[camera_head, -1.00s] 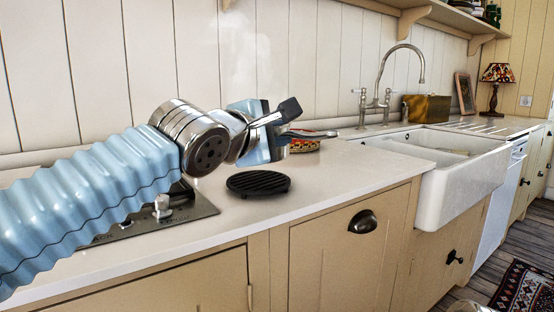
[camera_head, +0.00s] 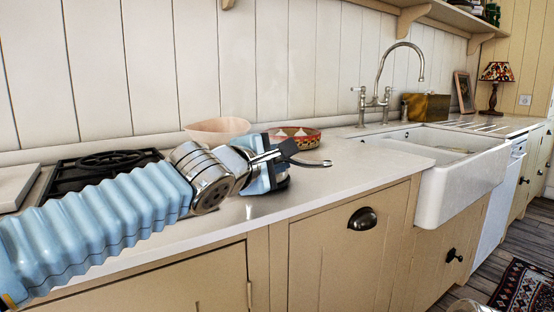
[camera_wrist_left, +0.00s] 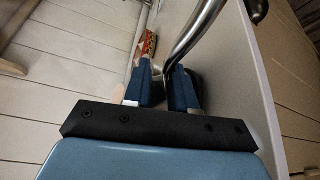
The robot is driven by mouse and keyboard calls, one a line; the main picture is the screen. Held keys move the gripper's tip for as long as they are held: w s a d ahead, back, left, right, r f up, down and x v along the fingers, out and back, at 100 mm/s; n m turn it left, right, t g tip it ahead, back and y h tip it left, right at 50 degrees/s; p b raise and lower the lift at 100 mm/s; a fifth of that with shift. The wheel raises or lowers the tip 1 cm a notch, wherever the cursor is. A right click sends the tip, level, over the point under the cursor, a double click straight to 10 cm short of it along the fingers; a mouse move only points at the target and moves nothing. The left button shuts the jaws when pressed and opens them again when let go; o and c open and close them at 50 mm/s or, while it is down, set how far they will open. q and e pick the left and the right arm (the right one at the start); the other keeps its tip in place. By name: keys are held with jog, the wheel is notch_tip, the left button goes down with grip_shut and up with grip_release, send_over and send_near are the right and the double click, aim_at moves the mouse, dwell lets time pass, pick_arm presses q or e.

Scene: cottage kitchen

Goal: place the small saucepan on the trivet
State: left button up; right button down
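My left gripper (camera_head: 272,163) is low over the counter, covering most of the small saucepan. The saucepan's steel handle (camera_head: 314,163) sticks out to the right beyond the fingers. In the left wrist view, the curved steel handle (camera_wrist_left: 188,36) runs between the two blue fingers (camera_wrist_left: 161,88), which look shut on it. The black trivet (camera_head: 284,184) is almost wholly hidden behind the gripper and pan; only a dark edge shows. I cannot tell whether the pan touches it. My right gripper is in neither view.
A pale pink bowl (camera_head: 215,130) and a patterned dish (camera_head: 303,136) stand behind the gripper near the wall. A black hob (camera_head: 85,168) lies at the left. The white sink (camera_head: 464,172) and tap (camera_head: 386,95) are at the right. Counter (camera_head: 365,168) between is clear.

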pick_arm(q)
jog(key=o, duration=0.5)
jog(key=shift+c, duration=0.2)
jog(key=shift+r+p, duration=0.2)
jog(key=shift+p, duration=0.1)
jog(key=shift+s+a, duration=0.2)
jog(key=shift+s, duration=0.15)
jog(key=b+v, duration=0.1)
jog(key=v, duration=1)
jog(key=shift+b, duration=0.35)
jog(key=shift+s, duration=0.15)
